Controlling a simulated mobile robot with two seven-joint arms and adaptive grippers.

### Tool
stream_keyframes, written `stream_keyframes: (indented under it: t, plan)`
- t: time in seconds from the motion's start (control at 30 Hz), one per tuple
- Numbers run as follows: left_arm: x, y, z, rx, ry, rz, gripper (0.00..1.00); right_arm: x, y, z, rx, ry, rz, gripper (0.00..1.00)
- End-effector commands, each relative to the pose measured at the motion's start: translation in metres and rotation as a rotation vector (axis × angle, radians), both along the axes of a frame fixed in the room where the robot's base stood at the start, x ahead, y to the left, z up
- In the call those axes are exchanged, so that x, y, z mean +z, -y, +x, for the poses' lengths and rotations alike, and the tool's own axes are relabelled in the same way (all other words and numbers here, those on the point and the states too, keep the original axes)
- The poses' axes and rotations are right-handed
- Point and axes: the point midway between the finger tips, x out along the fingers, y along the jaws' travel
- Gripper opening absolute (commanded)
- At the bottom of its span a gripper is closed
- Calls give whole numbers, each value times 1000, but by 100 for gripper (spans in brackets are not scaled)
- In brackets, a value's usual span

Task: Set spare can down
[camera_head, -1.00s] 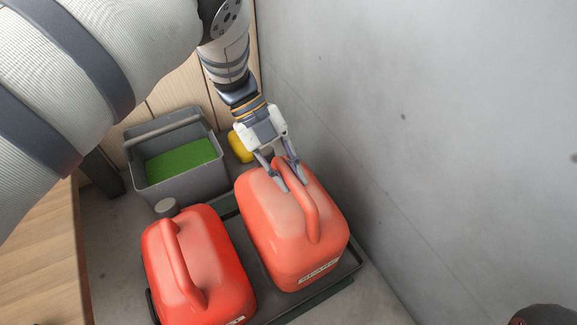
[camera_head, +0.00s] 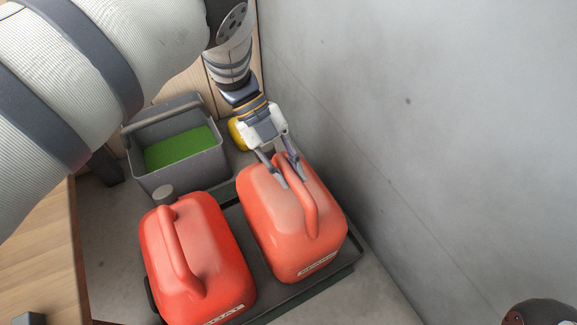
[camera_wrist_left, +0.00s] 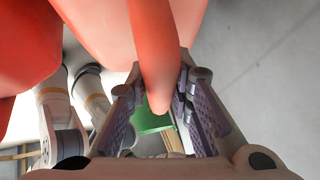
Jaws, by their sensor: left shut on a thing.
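The spare can (camera_head: 279,228) is a red jerrycan with a white label on its lower front. In the head view it is upright on, or just over, the right part of a dark tray (camera_head: 322,290); I cannot tell whether its base touches. My left gripper (camera_head: 281,177) is shut on its top handle, near the handle's far end. In the left wrist view the red handle (camera_wrist_left: 153,60) runs between the two fingers. A second red can (camera_head: 205,250) stands to the left on the tray, its label partly readable. My right gripper is not clearly seen.
A grey bucket (camera_head: 163,178) with a green thing (camera_head: 178,147) inside stands behind the cans. A yellow object (camera_head: 236,133) is beside it, partly behind my gripper. A grey wall (camera_head: 430,130) rises close on the right. A wooden bench (camera_head: 45,250) is at the left.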

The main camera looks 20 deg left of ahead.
Motion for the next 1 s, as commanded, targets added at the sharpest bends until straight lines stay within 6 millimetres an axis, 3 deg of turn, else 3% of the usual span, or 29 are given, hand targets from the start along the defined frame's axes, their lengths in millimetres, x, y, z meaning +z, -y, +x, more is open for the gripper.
stream_keyframes:
  t: [0.67,0.7,0.8,1.0]
  plan:
    - [-2,1,1,0,2,-3,0,-1,0,0,0,-2,0,44]
    - [-3,1,1,0,2,-3,22,-1,0,0,0,-1,0,44]
    - [-3,1,1,0,2,-3,44,-1,0,0,0,-1,0,44]
    - [-3,0,1,0,2,-1,44,-1,0,0,0,-1,0,44]
